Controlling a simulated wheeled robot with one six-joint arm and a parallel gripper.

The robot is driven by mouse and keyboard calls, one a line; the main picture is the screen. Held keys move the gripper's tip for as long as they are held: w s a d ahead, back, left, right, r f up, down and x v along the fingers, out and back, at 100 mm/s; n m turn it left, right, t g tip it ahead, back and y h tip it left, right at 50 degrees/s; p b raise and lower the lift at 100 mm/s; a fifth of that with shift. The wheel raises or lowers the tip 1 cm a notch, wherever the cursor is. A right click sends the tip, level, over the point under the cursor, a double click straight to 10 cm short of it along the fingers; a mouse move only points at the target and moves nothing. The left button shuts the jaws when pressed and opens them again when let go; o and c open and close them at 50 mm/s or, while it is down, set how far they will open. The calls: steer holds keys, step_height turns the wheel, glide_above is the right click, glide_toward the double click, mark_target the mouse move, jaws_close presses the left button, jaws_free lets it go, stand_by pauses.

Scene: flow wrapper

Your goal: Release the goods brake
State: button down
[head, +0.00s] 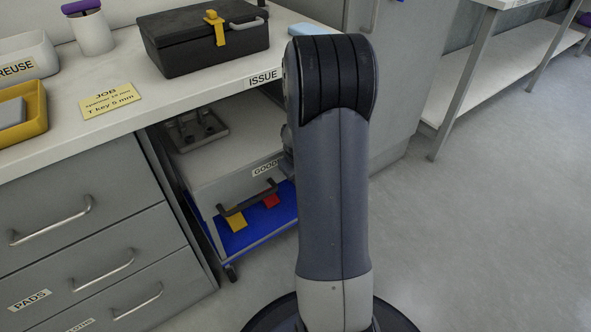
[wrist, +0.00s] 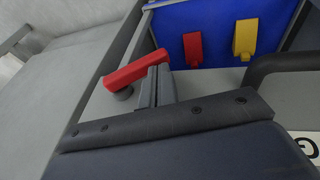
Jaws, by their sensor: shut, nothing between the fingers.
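The grey goods trolley (head: 225,190) stands under the bench in the head view, with its label partly hidden by my arm. In the wrist view a red lever (wrist: 133,70) sits on a round grey pivot at the trolley's side. My gripper (wrist: 163,72) is shut and empty, its fingertips close beside the lever's right end. I cannot tell whether they touch. A red piece (wrist: 193,48) and a yellow piece (wrist: 245,40) show on the trolley's blue surface (wrist: 220,25). My gripper is hidden behind my arm in the head view.
The trolley's dark push handle (wrist: 280,64) is right of my gripper in the wrist view. The bench top (head: 165,93) overhangs the trolley and carries a black case (head: 190,45). Drawers (head: 90,235) stand at left. Open floor (head: 490,230) lies at right.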

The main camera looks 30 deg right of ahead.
steer(key=shift+f, duration=1.1)
steer(key=shift+d+f, duration=0.25)
steer(key=shift+f, duration=0.25)
steer(key=shift+d+f, duration=0.2)
steer(key=shift+f, duration=0.35)
steer(key=p+v, duration=0.4)
steer(key=v, duration=0.7)
steer(key=shift+d+f, duration=0.1)
steer(key=shift+f, duration=0.1)
